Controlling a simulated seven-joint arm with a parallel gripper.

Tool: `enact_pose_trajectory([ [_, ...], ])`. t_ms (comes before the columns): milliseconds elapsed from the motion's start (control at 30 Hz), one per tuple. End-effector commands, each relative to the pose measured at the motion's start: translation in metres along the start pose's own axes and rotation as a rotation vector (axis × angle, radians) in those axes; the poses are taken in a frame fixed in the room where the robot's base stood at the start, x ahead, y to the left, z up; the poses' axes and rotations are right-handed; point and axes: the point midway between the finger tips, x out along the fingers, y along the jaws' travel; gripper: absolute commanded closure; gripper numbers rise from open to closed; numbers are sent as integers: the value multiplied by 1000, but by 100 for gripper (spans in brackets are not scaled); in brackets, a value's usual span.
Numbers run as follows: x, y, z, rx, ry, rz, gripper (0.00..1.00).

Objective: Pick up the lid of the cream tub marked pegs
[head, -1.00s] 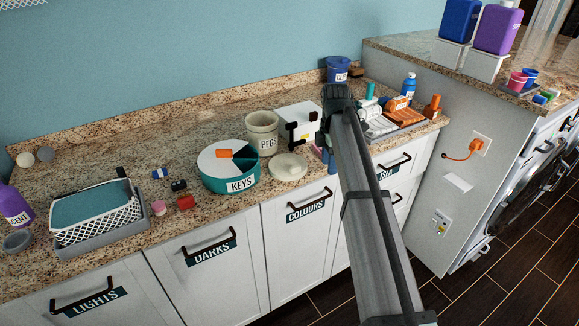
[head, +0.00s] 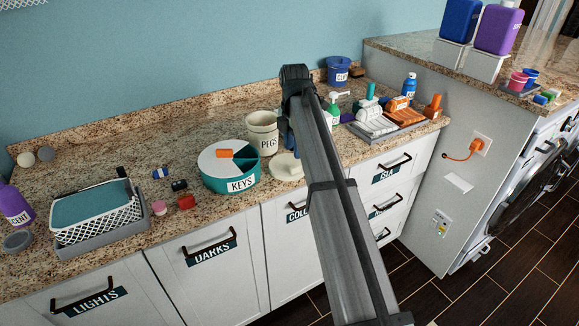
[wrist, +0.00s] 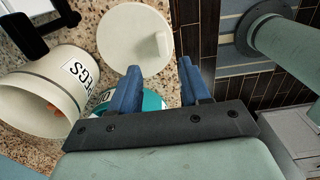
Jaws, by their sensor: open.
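The cream tub marked PEGS (head: 262,145) stands open on the counter. In the wrist view the tub (wrist: 52,90) shows at the left, with orange things inside. Its round cream lid (head: 284,168) lies flat on the counter in front of the tub, partly hidden by my arm in the head view. In the wrist view the lid (wrist: 120,40) lies beyond the fingertips, with its raised knob (wrist: 161,45) in line with the gap between them. My gripper (wrist: 160,66) is open and empty, above and apart from the lid. In the head view my arm mostly hides it.
A teal round KEYS container (head: 228,178) stands left of the lid, close by. A white box with black parts (wrist: 30,12) stands near the tub. A green-and-white pump bottle (head: 332,112) and a tray of rolled towels (head: 385,130) are to the right.

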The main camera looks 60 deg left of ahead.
Motion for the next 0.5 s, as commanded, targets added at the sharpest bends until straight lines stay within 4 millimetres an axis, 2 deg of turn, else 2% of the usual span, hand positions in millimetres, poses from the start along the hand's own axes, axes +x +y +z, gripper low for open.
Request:
enact_pose_trajectory([
  [100,14,0,0,0,0,0,53],
  [367,28,-2,2,1,0,0,53],
  [500,45,-5,4,1,0,0,53],
])
